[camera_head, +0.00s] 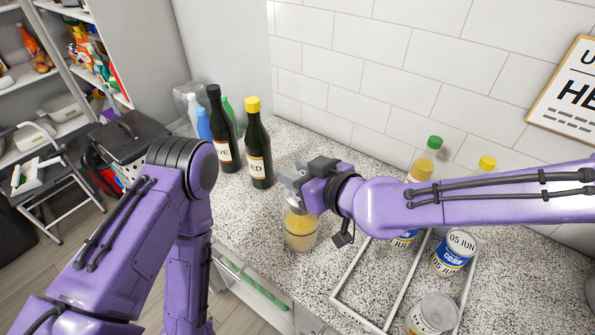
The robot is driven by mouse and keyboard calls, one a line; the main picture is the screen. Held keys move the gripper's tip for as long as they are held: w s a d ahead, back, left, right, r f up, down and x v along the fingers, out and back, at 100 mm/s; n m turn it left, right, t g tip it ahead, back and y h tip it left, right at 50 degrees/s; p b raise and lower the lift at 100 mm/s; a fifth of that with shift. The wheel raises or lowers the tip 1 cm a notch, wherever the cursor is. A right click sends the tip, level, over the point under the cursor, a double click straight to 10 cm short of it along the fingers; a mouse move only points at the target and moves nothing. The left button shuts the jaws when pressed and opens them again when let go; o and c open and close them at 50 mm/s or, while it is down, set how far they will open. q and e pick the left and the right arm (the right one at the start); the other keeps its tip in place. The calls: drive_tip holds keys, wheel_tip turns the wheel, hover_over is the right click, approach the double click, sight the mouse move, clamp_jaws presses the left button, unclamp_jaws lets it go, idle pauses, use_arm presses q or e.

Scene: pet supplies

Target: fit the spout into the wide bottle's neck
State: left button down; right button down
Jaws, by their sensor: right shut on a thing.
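The wide bottle (301,240) is clear, with yellowish contents, and stands upright near the counter's front edge. My right gripper (292,185) is directly over its top and hides the neck. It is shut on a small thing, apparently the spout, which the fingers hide. I cannot tell whether the spout touches the neck or sits in it. My left arm (190,200) bends down at the left, and its gripper is out of view.
Two dark bottles (258,150) stand behind at left, near blue and green bottles. Right of the wide bottle is a white-framed rack (352,267) with corn cans (455,250). Bottles with green and yellow caps (487,163) stand behind my right arm. The counter between is clear.

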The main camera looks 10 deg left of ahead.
drive_tip(key=c, duration=0.7)
unclamp_jaws()
drive_tip(key=shift+o, duration=0.2)
drive_tip(key=b+v, duration=0.1)
drive_tip(key=v, duration=0.9)
drive_tip(key=shift+d, duration=0.2)
drive_tip(key=shift+s+r, duration=0.1)
